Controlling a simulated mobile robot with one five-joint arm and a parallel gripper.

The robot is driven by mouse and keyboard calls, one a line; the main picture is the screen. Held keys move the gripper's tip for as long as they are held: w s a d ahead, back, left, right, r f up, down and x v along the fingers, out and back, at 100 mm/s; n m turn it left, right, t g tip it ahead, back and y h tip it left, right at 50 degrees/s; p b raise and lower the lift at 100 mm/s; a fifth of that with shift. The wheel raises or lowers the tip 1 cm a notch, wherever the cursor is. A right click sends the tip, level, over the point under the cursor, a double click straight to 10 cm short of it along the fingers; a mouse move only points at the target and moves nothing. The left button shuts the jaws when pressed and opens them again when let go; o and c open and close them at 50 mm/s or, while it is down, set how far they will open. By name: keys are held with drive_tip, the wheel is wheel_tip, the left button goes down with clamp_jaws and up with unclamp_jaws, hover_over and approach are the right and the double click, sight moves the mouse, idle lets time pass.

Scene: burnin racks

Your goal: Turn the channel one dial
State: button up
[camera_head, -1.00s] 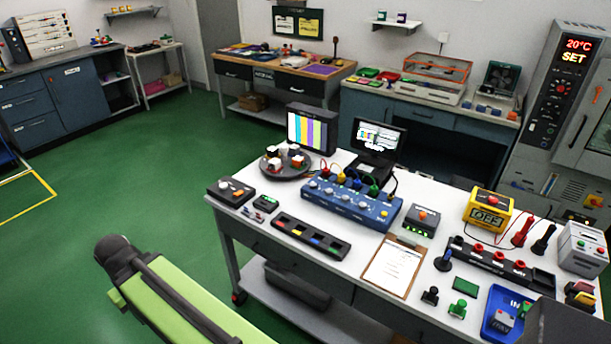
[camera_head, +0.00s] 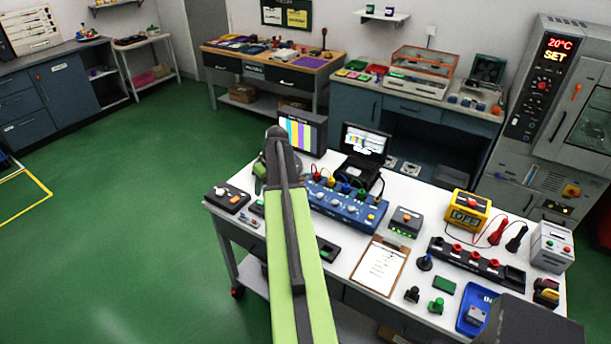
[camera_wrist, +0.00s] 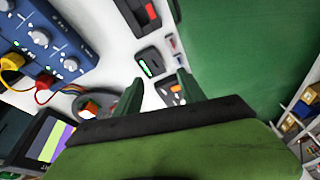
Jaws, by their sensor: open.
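The blue channel box (camera_head: 345,210) stands on the white bench with a row of pale dials along its front and coloured plugs on top. Its left-end dial (camera_head: 319,196) is just right of my arm; I cannot read which dial is channel one. In the wrist view the blue box (camera_wrist: 50,35) fills the upper left, and its nearest pale dial (camera_wrist: 71,64) lies left of my fingers. My gripper (camera_wrist: 158,88) is open and empty, above the bench left of the box; in the camera_head view my arm mostly hides it (camera_head: 259,176).
A round turntable with small blocks (camera_wrist: 90,107) is close to my left finger. A small device with an orange button (camera_wrist: 172,92) shows between my fingers. A clipboard (camera_head: 380,267), a yellow meter (camera_head: 467,215) and a striped monitor (camera_head: 302,133) also stand on the bench.

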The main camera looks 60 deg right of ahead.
drive_tip(key=s+d+r+m+t+h+p, duration=0.1)
drive_tip(key=s+d+r, duration=0.1)
drive_tip(key=s+d, duration=0.5)
drive_tip(key=s+d+r+p, duration=0.1)
drive_tip(key=s+d+r, duration=0.3)
drive_tip(key=d, duration=0.6)
drive_tip(key=b+x, duration=0.5)
drive_tip(key=x, duration=0.1)
drive_tip(key=s+b+x, duration=0.1)
drive_tip(key=b+x, duration=0.4)
drive_tip(key=x, duration=0.1)
drive_tip(key=b+x, duration=0.6)
drive_tip(key=shift+s+a+f, duration=0.1)
drive_tip(key=shift+s+f, duration=0.15)
drive_tip(key=shift+f, duration=0.25)
drive_tip(key=shift+r, duration=0.1)
